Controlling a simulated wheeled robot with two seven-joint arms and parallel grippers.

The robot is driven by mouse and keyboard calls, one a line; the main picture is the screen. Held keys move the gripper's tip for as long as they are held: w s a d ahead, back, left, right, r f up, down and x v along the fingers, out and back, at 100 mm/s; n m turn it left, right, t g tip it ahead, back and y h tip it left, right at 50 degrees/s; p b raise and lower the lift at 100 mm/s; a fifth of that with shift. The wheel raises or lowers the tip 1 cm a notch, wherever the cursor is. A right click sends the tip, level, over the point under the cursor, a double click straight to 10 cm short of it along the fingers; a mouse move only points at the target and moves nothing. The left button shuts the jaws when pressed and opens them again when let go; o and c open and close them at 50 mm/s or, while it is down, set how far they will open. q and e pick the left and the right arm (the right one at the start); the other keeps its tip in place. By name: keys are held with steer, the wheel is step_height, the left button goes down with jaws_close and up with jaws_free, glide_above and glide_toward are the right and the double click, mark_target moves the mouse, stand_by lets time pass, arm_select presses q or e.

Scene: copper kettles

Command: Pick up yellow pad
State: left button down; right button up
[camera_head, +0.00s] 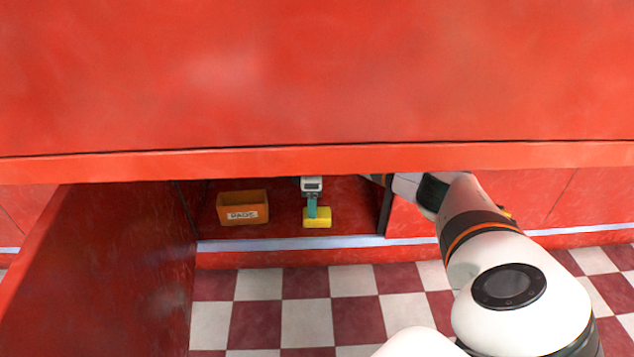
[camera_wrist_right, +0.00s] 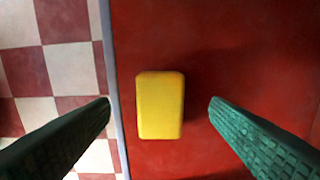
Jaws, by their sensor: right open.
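The yellow pad (camera_head: 317,218) lies on the red cabinet floor near its front edge. In the right wrist view the yellow pad (camera_wrist_right: 160,105) is a rounded block, placed between my two green fingers and touching neither in the picture. My right gripper (camera_head: 312,207) is inside the cabinet at the pad, its fingers partly overlapping the pad in the head view. In the wrist view the right gripper (camera_wrist_right: 159,101) is open and empty, with the fingers wide apart. My left gripper is not in view.
An orange bin (camera_head: 243,208) labelled PADS stands left of the pad inside the cabinet (camera_head: 285,228). An open red door (camera_head: 110,265) stands at the left. The red counter (camera_head: 320,80) overhangs the opening. The checkered floor (camera_head: 305,310) in front is clear.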

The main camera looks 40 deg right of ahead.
step_height(320, 180, down, 6)
steer(key=b, duration=0.4)
steer(key=shift+r, duration=0.15)
steer(key=shift+c, duration=0.3)
steer(key=c, duration=1)
step_height(320, 180, up, 10)
steer(key=p, duration=0.8)
steer(key=shift+r, duration=0.15)
